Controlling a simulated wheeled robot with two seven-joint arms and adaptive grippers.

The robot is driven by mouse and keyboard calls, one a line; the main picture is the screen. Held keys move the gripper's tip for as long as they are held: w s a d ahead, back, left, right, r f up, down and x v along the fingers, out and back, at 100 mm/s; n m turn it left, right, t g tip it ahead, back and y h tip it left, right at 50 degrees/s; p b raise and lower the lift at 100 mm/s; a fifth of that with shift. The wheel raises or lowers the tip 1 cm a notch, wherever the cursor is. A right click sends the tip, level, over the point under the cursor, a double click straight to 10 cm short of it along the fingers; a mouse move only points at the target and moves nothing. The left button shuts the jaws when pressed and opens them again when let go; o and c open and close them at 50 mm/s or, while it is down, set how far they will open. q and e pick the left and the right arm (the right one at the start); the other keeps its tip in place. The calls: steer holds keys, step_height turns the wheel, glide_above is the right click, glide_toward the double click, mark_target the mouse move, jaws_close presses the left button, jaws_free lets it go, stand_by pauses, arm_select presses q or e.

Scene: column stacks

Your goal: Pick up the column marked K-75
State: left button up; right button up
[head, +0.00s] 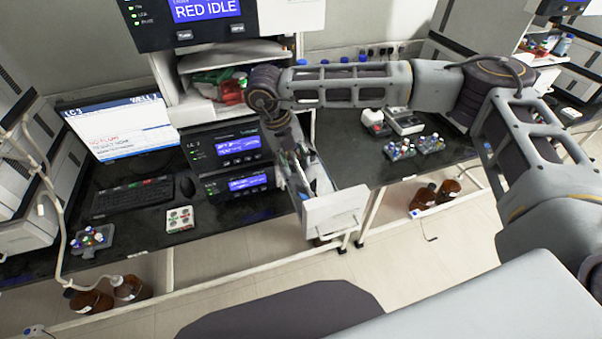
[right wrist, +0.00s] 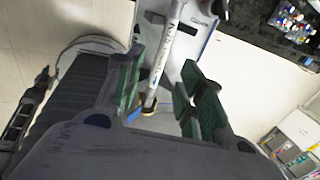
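An open white drawer (head: 335,213) holds slim columns, seen in the head view at the bench gap. In the right wrist view a pale, rod-like column (right wrist: 166,50) with dark print along it lies in the drawer; I cannot read the print as K-75. My right gripper (head: 301,172) reaches down over the drawer. In the right wrist view its two green-padded fingers (right wrist: 162,92) stand apart, with the lower end of the pale column showing between them. I cannot tell whether they touch it. My left gripper is not in view.
Two stacked instruments (head: 238,150) with blue screens stand left of the drawer. A vial rack (head: 401,148) and a small white device (head: 405,121) are on the right bench. A keyboard (head: 133,197) lies on the left bench. Brown bottles (head: 423,199) stand under the right bench.

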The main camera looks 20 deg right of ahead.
mark_target(300, 172)
steer(key=shift+f, duration=0.1)
steer(key=shift+p+x, duration=0.75)
steer(key=shift+x, duration=0.4)
steer(key=shift+p+x, duration=0.3)
steer(key=shift+x, duration=1.05)
steer(key=shift+w, duration=0.1)
jaws_close()
